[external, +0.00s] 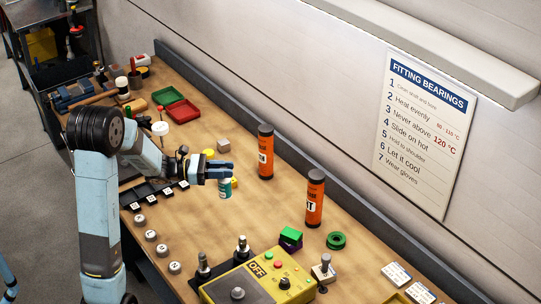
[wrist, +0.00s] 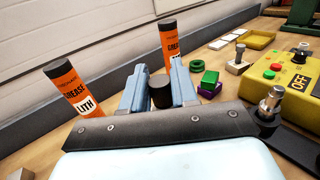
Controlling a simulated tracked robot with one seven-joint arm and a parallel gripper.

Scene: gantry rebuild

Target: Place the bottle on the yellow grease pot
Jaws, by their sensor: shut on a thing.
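My gripper (external: 226,172) is shut on a small teal and white bottle (external: 225,188), which hangs below the fingers above the bench in the external view. In the wrist view the bottle's dark round top (wrist: 162,91) shows between the two blue fingers; the rest of it is hidden there. A small yellow item (external: 209,153) lies on the bench just behind the gripper, partly hidden by the arm; I cannot tell if it is the grease pot. No other clear yellow pot shows.
Two orange grease tubes (external: 265,152) (external: 315,198) stand upright right of my gripper. A green block on a purple one (external: 290,240), a green ring (external: 336,240) and a yellow control box (external: 262,275) are nearer the camera. Red and green trays (external: 182,111) lie farther back. Bench between is clear.

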